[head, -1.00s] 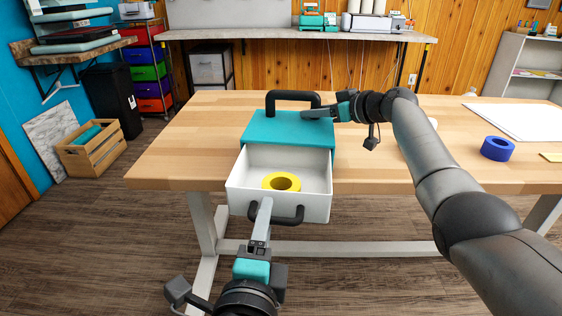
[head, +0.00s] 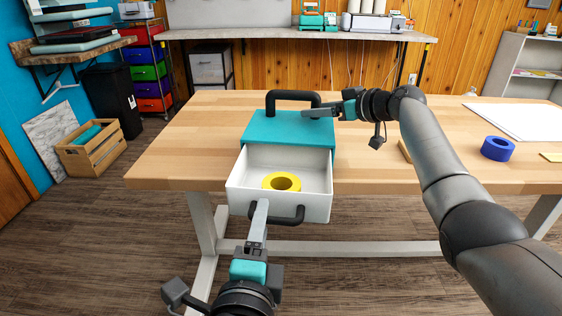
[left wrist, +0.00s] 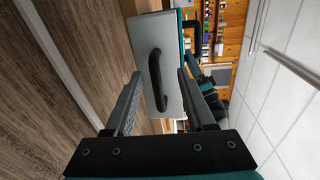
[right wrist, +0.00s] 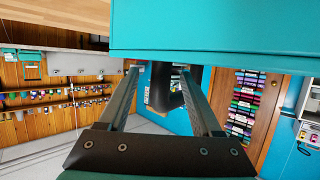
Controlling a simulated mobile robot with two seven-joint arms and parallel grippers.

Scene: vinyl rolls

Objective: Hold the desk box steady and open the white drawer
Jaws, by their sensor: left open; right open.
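The desk box (head: 285,127) is teal with a black top handle (head: 292,96) and stands at the table's front edge. Its white drawer (head: 249,198) is pulled well out toward me, with a yellow tape roll (head: 281,182) inside. My left gripper (head: 260,206) is open at the drawer's black front handle (head: 291,218). In the left wrist view the handle (left wrist: 154,80) shows between the spread fingers; contact cannot be told. My right gripper (head: 312,112) is open at the box top, beside the top handle. In the right wrist view that handle (right wrist: 175,97) shows between the fingers.
On the wooden table (head: 180,150), a blue tape roll (head: 497,149) and a white sheet (head: 522,118) lie to the right. A small brown item (head: 404,150) is partly hidden by my right arm. The table left of the box is clear.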

